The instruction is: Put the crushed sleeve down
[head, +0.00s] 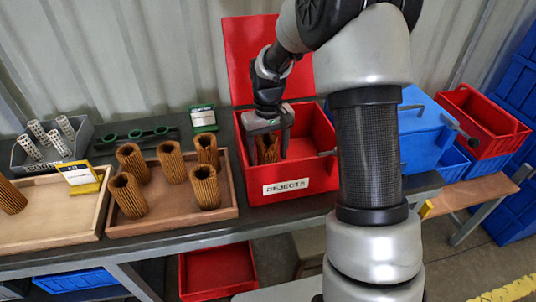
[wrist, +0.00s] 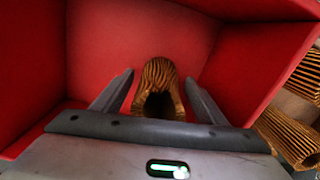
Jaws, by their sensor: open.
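The crushed sleeve, a brown pleated filter sleeve (head: 267,150), is inside the open red box labelled REJECTS (head: 312,172). In the wrist view the sleeve (wrist: 159,74) stands between my fingers against the red interior, its dark, misshapen opening facing the camera. My gripper (head: 267,143) points down into the box from above. In the wrist view its fingers (wrist: 158,84) are open, one on each side of the sleeve, with a gap visible on both sides. The sleeve's lower end is hidden, so I cannot tell how it rests.
A wooden tray (head: 228,213) with several upright pleated sleeves stands left of the box. Further left are another wooden tray (head: 60,238) and a grey bin (head: 22,160) of pale perforated tubes. The red lid (head: 238,62) stands raised behind. A blue box (head: 425,140) is on the right.

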